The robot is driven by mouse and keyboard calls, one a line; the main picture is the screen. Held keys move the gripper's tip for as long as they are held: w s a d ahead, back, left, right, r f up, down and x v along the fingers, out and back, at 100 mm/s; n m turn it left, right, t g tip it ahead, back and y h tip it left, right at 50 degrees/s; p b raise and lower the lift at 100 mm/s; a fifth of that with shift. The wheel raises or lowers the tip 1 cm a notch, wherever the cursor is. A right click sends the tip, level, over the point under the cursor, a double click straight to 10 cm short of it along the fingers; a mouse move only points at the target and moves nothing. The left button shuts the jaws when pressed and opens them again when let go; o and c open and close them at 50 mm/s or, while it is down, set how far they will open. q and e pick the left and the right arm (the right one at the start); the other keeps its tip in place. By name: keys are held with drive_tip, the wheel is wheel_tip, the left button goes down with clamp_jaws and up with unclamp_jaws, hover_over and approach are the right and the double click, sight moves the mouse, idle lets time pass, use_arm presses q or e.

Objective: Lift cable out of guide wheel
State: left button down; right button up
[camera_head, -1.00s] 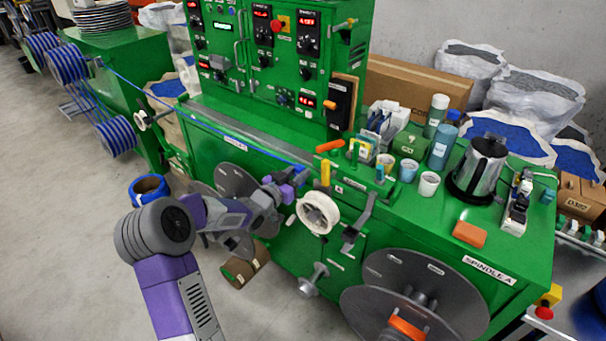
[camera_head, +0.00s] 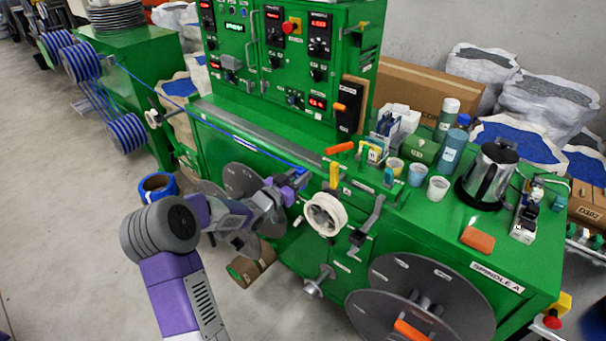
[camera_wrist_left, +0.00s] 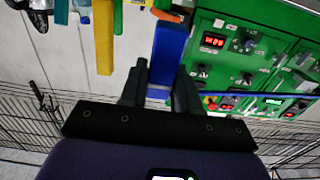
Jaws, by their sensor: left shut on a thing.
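The blue cable (camera_head: 215,121) runs from the spools at the far left across the front of the green machine to my left gripper (camera_head: 295,183). My left gripper is shut on the cable just left of the yellow lever (camera_head: 334,175). In the left wrist view the fingers (camera_wrist_left: 159,88) have the broad blue cable (camera_wrist_left: 168,50) between them. The white guide wheel (camera_head: 342,213) is on the machine's front, to the lower right of the gripper and apart from it. I see no cable in its visible face. My right gripper is out of view.
A crank handle (camera_head: 369,222) and a large grey spindle disc (camera_head: 375,305) stand out from the machine's front. Cups, bottles and a steel kettle (camera_head: 490,172) stand on its top.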

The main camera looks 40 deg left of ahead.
use_arm(q)
drive_tip(key=shift+s+a+f, duration=0.2)
drive_tip(key=shift+s+a, duration=0.45)
drive_tip(key=shift+s, duration=0.35)
drive_tip(key=shift+s+a+f, duration=0.2)
drive_tip(key=shift+s+a, duration=0.45)
drive_tip(key=shift+s, duration=0.35)
